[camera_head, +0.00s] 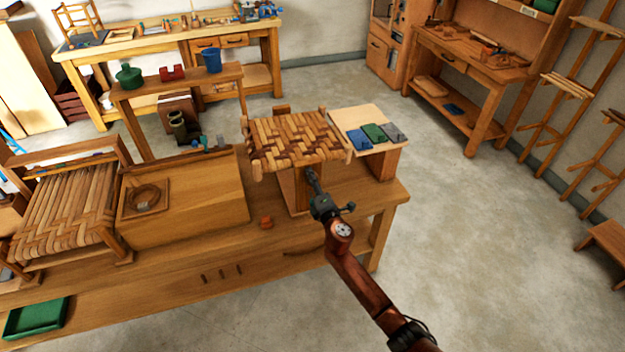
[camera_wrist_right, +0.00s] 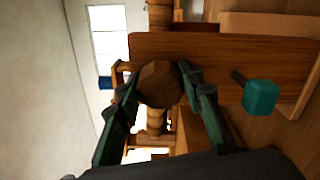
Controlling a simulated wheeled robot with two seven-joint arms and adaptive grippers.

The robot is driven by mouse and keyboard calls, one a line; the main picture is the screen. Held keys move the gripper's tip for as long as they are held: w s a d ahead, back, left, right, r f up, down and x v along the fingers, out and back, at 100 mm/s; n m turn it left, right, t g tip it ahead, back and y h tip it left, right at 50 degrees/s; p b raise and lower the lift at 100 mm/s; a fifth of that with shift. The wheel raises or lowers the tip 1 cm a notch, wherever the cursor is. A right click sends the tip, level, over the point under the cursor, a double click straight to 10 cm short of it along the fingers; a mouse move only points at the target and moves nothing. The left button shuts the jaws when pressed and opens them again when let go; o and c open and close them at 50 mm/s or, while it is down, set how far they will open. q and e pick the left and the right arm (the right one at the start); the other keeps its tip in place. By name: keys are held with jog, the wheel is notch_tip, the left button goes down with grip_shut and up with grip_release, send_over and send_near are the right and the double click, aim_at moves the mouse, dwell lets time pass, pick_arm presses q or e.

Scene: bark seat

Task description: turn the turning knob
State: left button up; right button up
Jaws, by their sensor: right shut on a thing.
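The turning knob (camera_wrist_right: 160,84) is a faceted brown wooden piece in the right wrist view. My right gripper (camera_wrist_right: 161,86) has its two dark green fingers on either side of it, shut on it. In the head view my right gripper (camera_head: 312,177) reaches to the wooden stand under the front edge of the woven seat (camera_head: 295,140). The gripper hides the knob there. My left gripper shows in neither view.
Blue, green and grey pads (camera_head: 375,134) lie right of the seat. A teal block (camera_wrist_right: 261,97) is right of the fingers.

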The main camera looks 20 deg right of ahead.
jog(key=shift+a+f+n, duration=0.1)
jog(key=shift+n, duration=0.3)
jog(key=o, duration=1.2)
jog(key=shift+c, duration=0.2)
jog(key=s, duration=1.2)
jog(key=shift+d, duration=0.25)
